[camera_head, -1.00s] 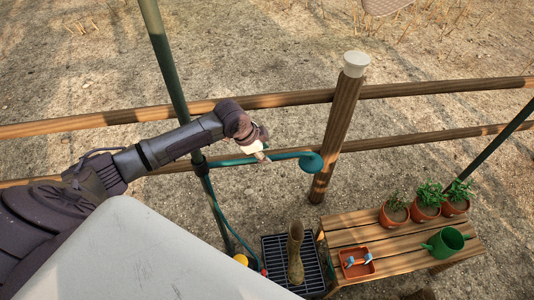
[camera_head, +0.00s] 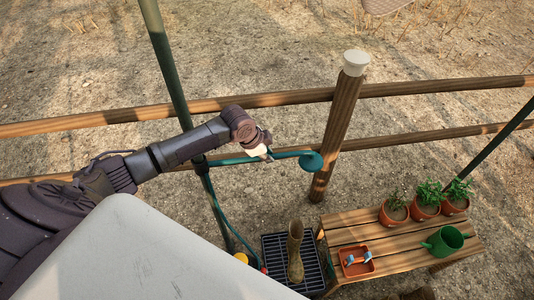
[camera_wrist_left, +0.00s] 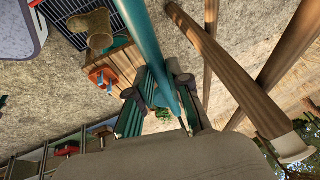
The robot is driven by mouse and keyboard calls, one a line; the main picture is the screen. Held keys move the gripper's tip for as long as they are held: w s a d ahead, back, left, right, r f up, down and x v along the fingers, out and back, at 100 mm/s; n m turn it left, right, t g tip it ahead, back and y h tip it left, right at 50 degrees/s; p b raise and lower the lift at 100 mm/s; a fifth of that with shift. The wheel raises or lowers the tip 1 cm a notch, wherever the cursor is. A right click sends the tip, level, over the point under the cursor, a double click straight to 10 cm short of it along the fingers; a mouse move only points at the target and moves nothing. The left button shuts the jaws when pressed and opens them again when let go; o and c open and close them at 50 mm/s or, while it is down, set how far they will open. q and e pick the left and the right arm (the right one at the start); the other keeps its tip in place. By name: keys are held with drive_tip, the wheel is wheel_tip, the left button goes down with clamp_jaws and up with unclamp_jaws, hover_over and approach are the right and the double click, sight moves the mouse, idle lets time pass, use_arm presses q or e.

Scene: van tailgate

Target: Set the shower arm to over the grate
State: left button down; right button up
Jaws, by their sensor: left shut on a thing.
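The teal shower arm (camera_head: 232,161) reaches right from the dark green pole and ends in a round shower head (camera_head: 311,161) beside the wooden post. In the left wrist view the arm (camera_wrist_left: 149,45) runs down between the fingers. My left gripper (camera_head: 266,153) is shut on the shower arm, a little left of the head. The grate (camera_wrist_left: 75,12) also shows in the left wrist view. My right gripper is not in view.
A wooden bench (camera_head: 385,233) right of the grate holds potted plants (camera_head: 426,205), a green watering can (camera_head: 445,241) and an orange tray (camera_head: 356,264). Wooden rails and a post (camera_head: 340,120) stand behind the shower arm. A pale panel (camera_head: 140,255) covers the lower left.

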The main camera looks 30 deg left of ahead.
use_arm(q)
drive_tip(key=s+d+m+g+h+p, duration=0.2)
drive_tip(key=s+m, duration=0.5)
drive_tip(key=s, duration=0.5)
drive_tip(key=shift+d+p, duration=0.9)
drive_tip(key=shift+d, duration=0.1)
drive_tip(key=c, duration=1.1)
unclamp_jaws()
drive_tip(key=shift+r, duration=0.1)
drive_tip(key=v, duration=1.1)
drive_tip(key=shift+a+r, duration=0.25)
drive_tip(key=shift+r, duration=0.1)
